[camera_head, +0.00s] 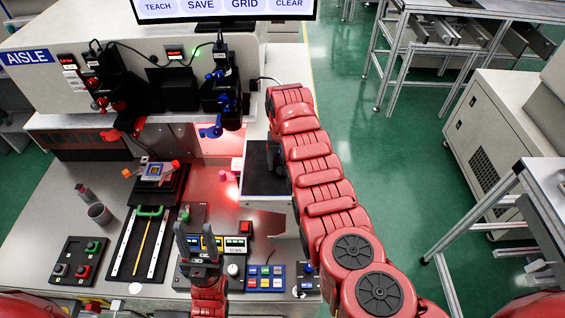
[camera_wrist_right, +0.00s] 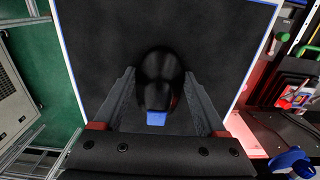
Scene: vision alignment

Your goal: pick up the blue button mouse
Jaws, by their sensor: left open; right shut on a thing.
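The mouse (camera_wrist_right: 158,72) is dark, with a blue button (camera_wrist_right: 156,118) at its near end. In the right wrist view it lies over a black mat (camera_wrist_right: 100,40) with a pale and blue edge. My right gripper (camera_wrist_right: 159,84) has one finger on each side of the mouse and is shut on it. I cannot tell whether the mouse touches the mat. In the head view the right arm hides the mouse, and the mat (camera_head: 262,181) shows only partly. My left gripper (camera_head: 195,229) is open and empty above the front of the bench.
Button panels (camera_head: 80,262), a grey cup (camera_head: 99,213), a slide rail with a green handle (camera_head: 150,212) and a blue keypad (camera_head: 265,278) crowd the bench. Camera units (camera_head: 222,90) stand at the back.

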